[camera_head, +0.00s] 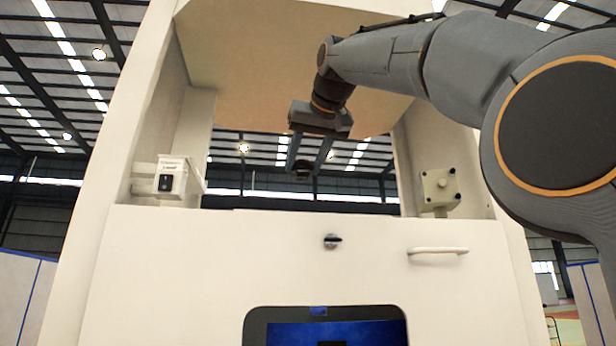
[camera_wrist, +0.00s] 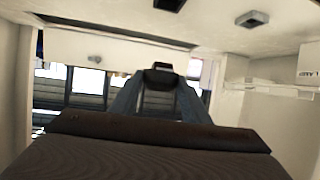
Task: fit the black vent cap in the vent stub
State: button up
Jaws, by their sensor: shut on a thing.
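My gripper (camera_head: 303,160) points down inside the opening of the tall cream cabinet, and its fingers are shut on the black vent cap (camera_head: 302,170). The cap is small and dark, held at the fingertips, clear of any surface in the head view. In the wrist view my gripper (camera_wrist: 159,86) also holds the cap (camera_wrist: 158,75) at the finger ends. A grey square fitting with a dark opening (camera_wrist: 252,19) and a dark fitting (camera_wrist: 170,4) sit on the pale surface at the top of the wrist view. I cannot tell which one is the vent stub. Neither shows in the head view.
A white box with a black switch (camera_head: 170,182) is at the opening's left, and a beige box with knobs (camera_head: 438,188) at its right. The front panel (camera_head: 190,260) has a lock (camera_head: 332,241), a handle (camera_head: 437,250) and a screen (camera_head: 325,333). Side walls bound the opening.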

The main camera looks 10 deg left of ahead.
jog(key=shift+w, duration=0.45)
jog(key=shift+s+f, duration=0.1)
jog(key=shift+f, duration=3.95)
jog(key=shift+f+b, duration=0.85)
jog(key=shift+b, duration=0.2)
jog(key=shift+f, duration=0.15)
jog(key=shift+s+d, duration=0.1)
jog(key=shift+s, duration=0.05)
jog(key=shift+f+b, duration=0.3)
jog(key=shift+b, duration=0.05)
